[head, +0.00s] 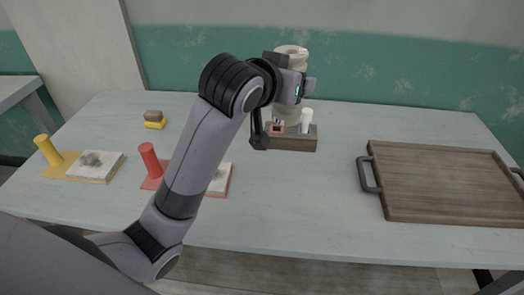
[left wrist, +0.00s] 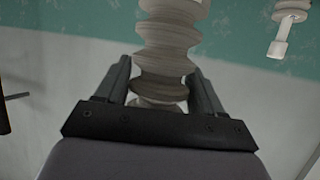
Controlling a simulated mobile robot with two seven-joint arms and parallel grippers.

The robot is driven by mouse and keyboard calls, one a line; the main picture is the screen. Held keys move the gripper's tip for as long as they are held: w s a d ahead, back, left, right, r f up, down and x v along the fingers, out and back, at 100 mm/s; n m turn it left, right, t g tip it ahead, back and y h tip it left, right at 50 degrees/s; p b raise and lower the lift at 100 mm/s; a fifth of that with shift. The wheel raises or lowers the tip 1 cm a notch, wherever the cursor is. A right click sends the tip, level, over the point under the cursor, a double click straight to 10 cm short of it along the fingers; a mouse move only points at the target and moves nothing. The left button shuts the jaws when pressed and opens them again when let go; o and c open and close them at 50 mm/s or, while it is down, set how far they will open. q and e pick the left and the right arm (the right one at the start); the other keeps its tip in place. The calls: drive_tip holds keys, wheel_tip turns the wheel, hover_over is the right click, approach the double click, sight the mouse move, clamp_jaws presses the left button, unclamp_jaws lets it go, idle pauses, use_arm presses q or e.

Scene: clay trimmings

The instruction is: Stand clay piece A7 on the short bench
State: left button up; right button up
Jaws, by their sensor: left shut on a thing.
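A pale, ribbed clay piece (head: 291,52) stands roughly upright in my left gripper (head: 300,88), which is shut on it. In the left wrist view the ribbed piece (left wrist: 168,45) runs up between the two fingers. Its lower part shows just above a low dark wooden bench (head: 293,143). I cannot tell whether it touches the bench or is a little behind it. A white peg (head: 306,121) and a small red-framed tag (head: 276,129) are at the bench. No A7 marking is readable on the piece. My right gripper is not in view.
A wooden tray (head: 382,207) with dark handles lies at the right. A red cylinder (head: 150,160) and a yellow cylinder (head: 48,150) stand on mats with white slabs at the left. The table between bench and tray is clear.

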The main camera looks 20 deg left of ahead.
use_arm(q)
drive_tip(key=shift+a, duration=0.25)
wheel_tip(320, 180, down, 20)
drive_tip(key=b, duration=0.3)
drive_tip(key=shift+r, duration=0.15)
drive_tip(key=o, duration=1.5)
drive_tip(key=shift+s+f, duration=0.1)
drive_tip(key=shift+f, duration=0.15)
drive_tip(key=shift+s+r, duration=0.1)
drive_tip(key=shift+r, duration=0.1)
drive_tip(key=p+v, duration=0.1)
drive_tip(key=v, duration=1)
drive_tip(key=shift+s+r, duration=0.15)
drive_tip(key=shift+s, duration=0.2)
